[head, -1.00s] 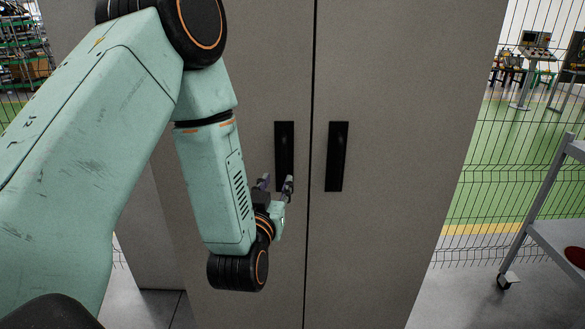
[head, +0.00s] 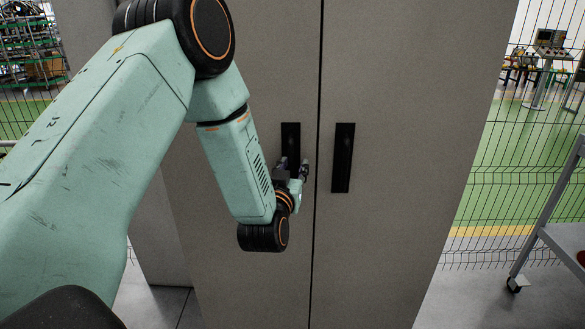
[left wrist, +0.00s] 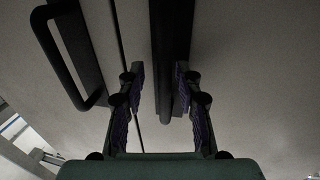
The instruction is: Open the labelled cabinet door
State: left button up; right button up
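A tall grey-brown cabinet with a left door (head: 270,60) and a right door (head: 400,100) stands in front of me, both doors shut along a vertical seam. Each has a dark upright handle by the seam: the left handle (head: 291,140) and the right handle (head: 342,158). No label is readable. My left gripper (head: 292,170) is at the lower part of the left handle. In the left wrist view my left gripper (left wrist: 159,68) is open, its fingers on either side of the dark handle bar (left wrist: 170,50); contact cannot be told. My right gripper is not in view.
A grey cart (head: 550,210) on castors stands at the right edge. A wire mesh fence (head: 490,170) runs behind the cabinet on the right. Shelving (head: 28,45) shows at the far left. The grey floor (head: 440,295) right of the cabinet is bare.

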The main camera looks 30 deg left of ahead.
pick_arm(q)
jog(key=shift+s+a+f, duration=0.1)
jog(key=shift+s+a, duration=0.05)
jog(key=shift+a, duration=0.25)
jog(key=c, duration=0.4)
jog(key=shift+c, duration=1)
jog(key=shift+d, duration=0.25)
grip_shut()
jog(key=shift+a, duration=0.1)
